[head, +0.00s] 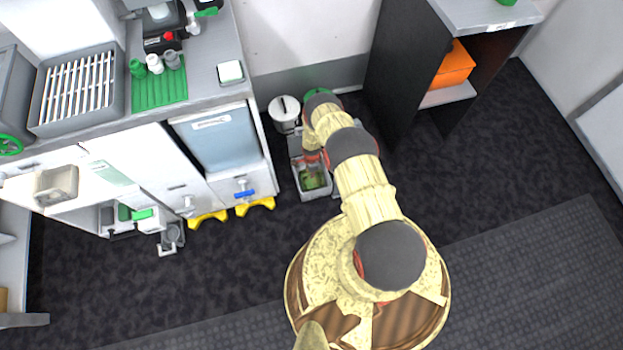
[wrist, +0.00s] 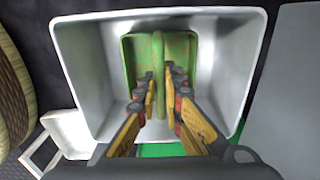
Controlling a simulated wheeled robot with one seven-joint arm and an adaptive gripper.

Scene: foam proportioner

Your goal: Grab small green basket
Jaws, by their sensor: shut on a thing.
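The small green basket (wrist: 184,48) sits inside a larger light grey bin, and its upright middle bar or handle (wrist: 158,62) runs between my fingers in the wrist view. My gripper (wrist: 160,88) reaches down into the bin and is shut on that green handle. In the head view the green basket (head: 312,179) shows low in the bin, partly covered by my arm. The grey bin (wrist: 85,75) stands on the dark floor, and its near rim (head: 316,196) shows in the head view. The fingertips are small in the head view.
A white round bucket (head: 284,108) stands behind the bin. The counter cabinet (head: 236,150) with yellow feet is to the left. A dark shelf unit (head: 405,70) holding an orange box (head: 454,65) is to the right. The dark floor (head: 500,170) at right is clear.

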